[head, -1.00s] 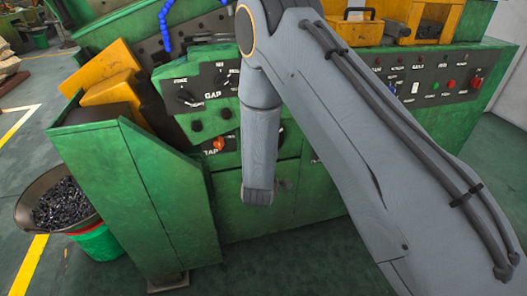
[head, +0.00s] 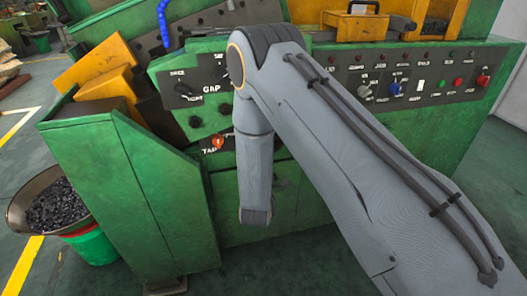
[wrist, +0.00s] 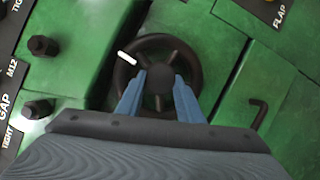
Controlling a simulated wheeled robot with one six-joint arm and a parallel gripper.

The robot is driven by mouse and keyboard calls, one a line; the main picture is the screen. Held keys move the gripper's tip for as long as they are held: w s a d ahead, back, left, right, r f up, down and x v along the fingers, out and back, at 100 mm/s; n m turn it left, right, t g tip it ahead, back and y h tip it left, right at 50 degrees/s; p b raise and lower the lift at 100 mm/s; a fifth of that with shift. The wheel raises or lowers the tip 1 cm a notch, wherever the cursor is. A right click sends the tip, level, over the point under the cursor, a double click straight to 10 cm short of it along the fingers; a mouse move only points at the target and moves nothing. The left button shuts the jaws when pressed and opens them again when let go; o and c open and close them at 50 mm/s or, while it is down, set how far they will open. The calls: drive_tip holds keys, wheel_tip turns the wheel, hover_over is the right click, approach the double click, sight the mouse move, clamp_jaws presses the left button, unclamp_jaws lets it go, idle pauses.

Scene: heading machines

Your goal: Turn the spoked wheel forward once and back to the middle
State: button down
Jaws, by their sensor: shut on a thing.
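The spoked wheel (wrist: 187,54) is a dark handwheel with a round hub and a white mark on its upper left rim, in the wrist view. It sits on a green machine face. My gripper (wrist: 160,82) has its two blue fingers on either side of the hub, shut on it. The lower part of the wheel is hidden by the fingers and the gripper body. In the head view my arm covers the wheel and the gripper.
In the head view, a button panel (head: 420,82) is at the right. A bowl of dark metal parts (head: 58,207) stands at the lower left.

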drive_tip(key=shift+a+f+n, duration=0.1)
drive_tip(key=shift+a+n, duration=0.1)
drive_tip(key=shift+n, duration=0.6)
drive_tip(key=c, duration=1.2)
unclamp_jaws()
drive_tip(key=shift+s+a+t, duration=0.1)
drive_tip(key=shift+t, duration=0.2)
drive_tip(key=shift+d, duration=0.2)
drive_tip(key=shift+s+a+f+b, duration=0.1)
drive_tip(key=shift+s+f+b, duration=0.15)
drive_tip(key=shift+s, duration=1)
drive_tip(key=shift+s+a+f+b, duration=0.15)
drive_tip(key=shift+s+b, duration=0.2)
drive_tip(key=shift+s, duration=0.95)
drive_tip(key=shift+s+a+f+b, duration=0.1)
drive_tip(key=shift+s+f+b, duration=0.15)
drive_tip(key=shift+s, duration=1)
drive_tip(key=shift+d, duration=0.1)
